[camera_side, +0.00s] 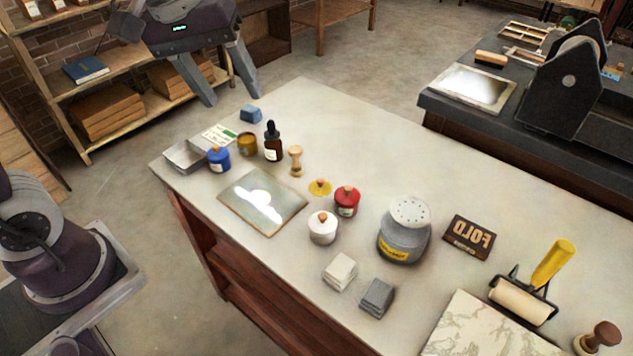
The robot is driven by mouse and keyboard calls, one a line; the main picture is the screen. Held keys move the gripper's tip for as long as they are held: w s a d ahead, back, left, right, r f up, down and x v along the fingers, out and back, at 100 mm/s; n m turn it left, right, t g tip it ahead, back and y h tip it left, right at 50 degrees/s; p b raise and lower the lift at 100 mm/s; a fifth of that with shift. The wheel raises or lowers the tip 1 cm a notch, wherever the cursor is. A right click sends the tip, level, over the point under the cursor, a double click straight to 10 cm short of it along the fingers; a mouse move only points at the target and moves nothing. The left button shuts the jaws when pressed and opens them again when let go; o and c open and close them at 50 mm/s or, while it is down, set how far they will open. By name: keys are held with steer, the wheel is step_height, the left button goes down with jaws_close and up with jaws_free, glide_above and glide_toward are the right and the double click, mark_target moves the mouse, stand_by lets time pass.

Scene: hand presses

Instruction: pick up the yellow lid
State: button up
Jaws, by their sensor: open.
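The yellow lid (320,187) is a small flat disc with a brown wooden knob. It lies on the pale tabletop, between a red lidded pot (347,202) and a wooden hand stamp (296,162). My gripper (233,100) is open and empty. It is raised at the top of the picture, up and to the left of the lid and well apart from it. Nothing hides the lid.
A white pot (323,228) stands just below the lid, a glass plate (262,202) to its left. A dark dropper bottle (272,143), blue pot (219,159) and open amber jar (248,145) stand further left. A grey shaker (405,230) stands to the right.

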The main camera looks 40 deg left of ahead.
steer(key=w+f+n+g, duration=0.2)
steer(key=w+f+n, duration=0.5)
steer(key=w, duration=0.5)
steer(key=n+g+h, duration=0.1)
steer(key=n, duration=0.5)
glide_above(320, 180)
steer(key=a, duration=0.2)
step_height(320, 180, down, 19)
steer(key=shift+g, duration=0.3)
steer(key=f, duration=0.2)
steer(key=d+f, duration=0.1)
steer(key=f, duration=0.2)
steer(key=d+f, duration=0.1)
steer(key=f, duration=0.1)
steer(key=shift+f, duration=0.15)
steer(key=c, duration=1.2)
jaws_close()
steer(key=shift+s, duration=0.1)
